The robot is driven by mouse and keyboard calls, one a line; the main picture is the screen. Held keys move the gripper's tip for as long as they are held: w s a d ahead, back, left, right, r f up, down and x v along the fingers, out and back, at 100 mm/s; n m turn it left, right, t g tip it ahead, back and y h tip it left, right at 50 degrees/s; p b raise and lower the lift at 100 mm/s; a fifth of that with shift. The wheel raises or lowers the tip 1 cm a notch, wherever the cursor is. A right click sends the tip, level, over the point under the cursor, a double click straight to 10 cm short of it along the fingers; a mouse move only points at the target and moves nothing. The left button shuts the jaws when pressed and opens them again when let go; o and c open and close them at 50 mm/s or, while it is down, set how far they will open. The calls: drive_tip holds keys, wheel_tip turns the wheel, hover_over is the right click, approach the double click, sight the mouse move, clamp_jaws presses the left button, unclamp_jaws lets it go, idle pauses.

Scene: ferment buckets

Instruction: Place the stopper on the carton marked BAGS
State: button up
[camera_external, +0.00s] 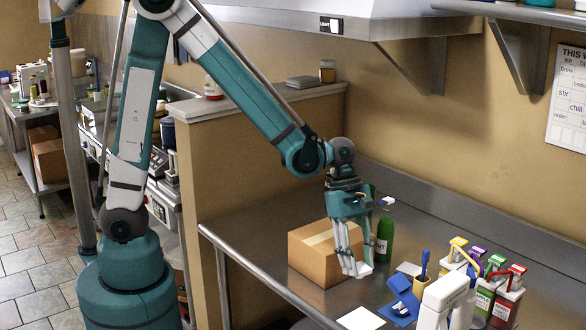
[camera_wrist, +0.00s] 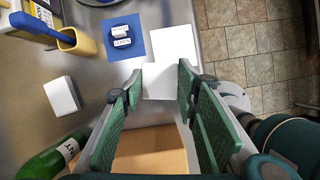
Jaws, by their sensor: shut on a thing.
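My gripper (camera_external: 356,270) is shut on a small white piece, which shows between the fingertips in the wrist view (camera_wrist: 162,80). I cannot tell from its shape whether it is the stopper. A brown carton (camera_external: 309,256) stands on the steel counter just behind and left of the fingers, and its top shows under the gripper in the wrist view (camera_wrist: 150,152). No marking BAGS can be read on it. The held piece appears in front of the carton's near side; its exact height is unclear.
A green bottle (camera_external: 385,241) stands right of the carton. A blue mat (camera_external: 404,309) with a blue labelled object, a white block (camera_external: 409,268), a white sheet (camera_external: 361,318) and a yellow cup (camera_wrist: 79,42) lie near. Several pump bottles (camera_external: 484,300) crowd the right.

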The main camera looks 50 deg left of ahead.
drive_tip(key=w+a+r+n+p, duration=0.1)
drive_tip(key=w+a+r, duration=0.3)
drive_tip(key=a, duration=0.6)
drive_tip(key=w+a+r+n+p, duration=0.1)
drive_tip(key=w+a+r+p, duration=0.2)
drive_tip(key=a+r, duration=0.5)
drive_tip(key=shift+w+a+r+t+p, duration=0.15)
drive_tip(key=shift+w+a+t+p, duration=0.3)
drive_tip(key=shift+a, duration=0.5)
hover_over(330, 232)
drive_tip(key=shift+d+f, duration=0.1)
drive_tip(key=shift+f, duration=2.85)
drive_tip(key=shift+f, duration=2.05)
drive_tip(key=shift+f, duration=0.15)
